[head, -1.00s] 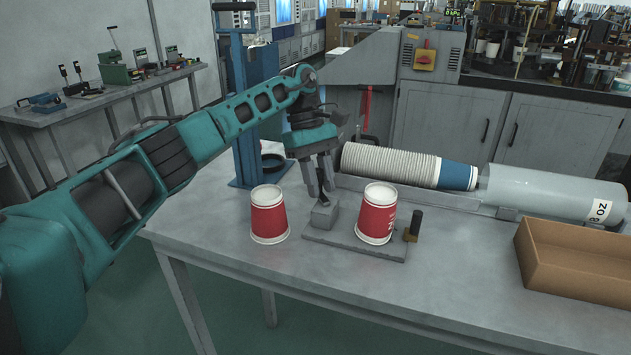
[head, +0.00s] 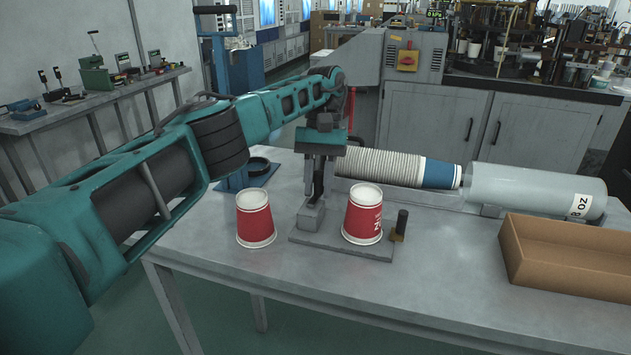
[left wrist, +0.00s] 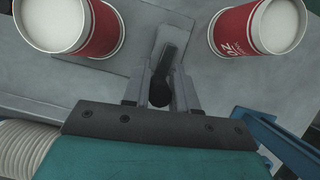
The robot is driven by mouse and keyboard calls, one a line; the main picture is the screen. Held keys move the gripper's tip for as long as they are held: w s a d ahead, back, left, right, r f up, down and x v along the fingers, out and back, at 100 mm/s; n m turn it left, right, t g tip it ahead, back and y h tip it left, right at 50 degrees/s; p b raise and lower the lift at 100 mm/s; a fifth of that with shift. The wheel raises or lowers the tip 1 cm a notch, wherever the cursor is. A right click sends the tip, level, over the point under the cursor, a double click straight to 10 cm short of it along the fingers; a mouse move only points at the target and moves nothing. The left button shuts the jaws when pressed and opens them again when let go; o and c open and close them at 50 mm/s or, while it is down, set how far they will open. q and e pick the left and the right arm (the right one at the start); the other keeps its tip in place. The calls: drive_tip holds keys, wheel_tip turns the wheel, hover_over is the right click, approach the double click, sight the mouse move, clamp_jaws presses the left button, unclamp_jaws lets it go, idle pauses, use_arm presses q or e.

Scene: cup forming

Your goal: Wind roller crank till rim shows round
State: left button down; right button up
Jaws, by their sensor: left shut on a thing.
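My left gripper (head: 316,197) is shut on the black crank handle (left wrist: 167,66), over a grey block (head: 311,216). The block sits on a flat grey base plate (head: 335,248). A red and white paper cup (head: 363,215) stands on this plate, right of the gripper, with its white end up. It shows at the upper left of the left wrist view (left wrist: 100,30). At the plate's right end is a brass-coloured piece (head: 397,237) with a black upright knob (head: 402,219). The cup's rim detail is too small to judge. My right gripper is not in view.
A second red and white cup (head: 255,220) stands left of the plate. Behind lie a long stack of cups (head: 385,166) and a grey cylinder (head: 535,190). A cardboard tray (head: 570,283) is at the right. The table's front (head: 400,300) is clear.

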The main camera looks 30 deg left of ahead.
use_arm(q)
drive_tip(key=shift+d+m, duration=0.2)
drive_tip(key=shift+m, duration=0.3)
drive_tip(key=c, duration=1)
unclamp_jaws()
drive_tip(key=shift+o, duration=0.2)
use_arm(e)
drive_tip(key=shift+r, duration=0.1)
